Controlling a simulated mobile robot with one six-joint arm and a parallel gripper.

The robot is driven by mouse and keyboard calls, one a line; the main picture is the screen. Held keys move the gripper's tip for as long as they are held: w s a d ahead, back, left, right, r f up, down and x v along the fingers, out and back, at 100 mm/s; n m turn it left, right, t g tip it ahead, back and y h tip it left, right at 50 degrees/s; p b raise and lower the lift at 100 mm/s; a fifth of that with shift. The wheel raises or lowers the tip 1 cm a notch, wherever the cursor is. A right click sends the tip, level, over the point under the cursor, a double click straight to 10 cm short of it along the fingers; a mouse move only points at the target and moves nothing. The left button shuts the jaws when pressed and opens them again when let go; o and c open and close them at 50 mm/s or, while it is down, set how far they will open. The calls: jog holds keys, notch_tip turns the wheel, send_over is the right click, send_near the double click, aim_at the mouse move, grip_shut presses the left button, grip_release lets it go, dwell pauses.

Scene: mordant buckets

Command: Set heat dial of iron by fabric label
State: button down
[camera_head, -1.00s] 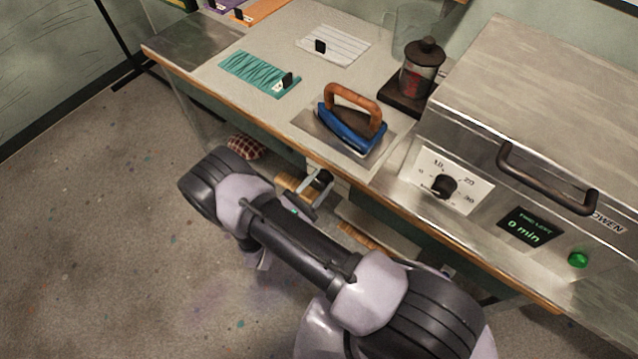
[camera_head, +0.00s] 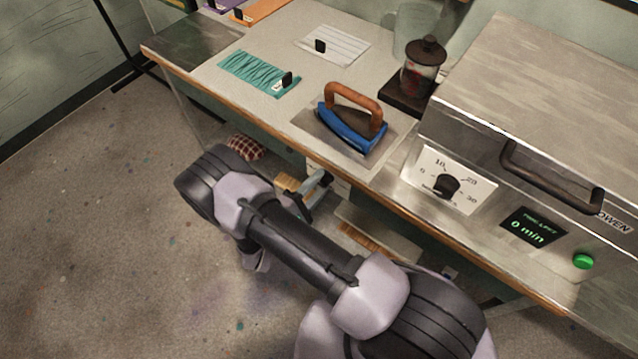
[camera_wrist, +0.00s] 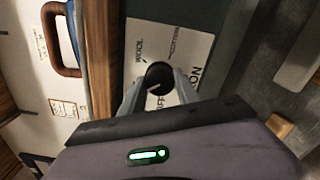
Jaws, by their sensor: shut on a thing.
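The iron (camera_head: 350,133), blue with a brown handle, rests on a grey plate on the bench. Its handle (camera_wrist: 60,62) also shows in the wrist view. In the wrist view, a dark round dial knob (camera_wrist: 159,74) sits on a white panel (camera_wrist: 189,50) reading WOOL, COTTON and OFF; another word is partly hidden. A pale mark on the knob lies on the side towards OFF. My gripper (camera_wrist: 157,84) is shut on the knob; it also shows below the bench edge in the head view (camera_head: 322,186). A teal cloth (camera_head: 250,70) bears a small white tag (camera_head: 277,86), unreadable here.
A steel oven (camera_head: 540,110) with its own dial (camera_head: 446,186) and a green button (camera_head: 583,261) stands at right. A lidded jar (camera_head: 423,67) is behind the iron. A white cloth (camera_head: 340,43) lies at the back. The floor at left is clear.

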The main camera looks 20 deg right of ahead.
jog(key=shift+m, duration=0.3)
dwell(0.4)
jog(key=c, duration=0.9)
grip_release()
jog(key=p+v, duration=0.2)
jog(key=v, duration=1.5)
jog(key=shift+s+a, duration=0.15)
jog(key=shift+r, duration=0.15)
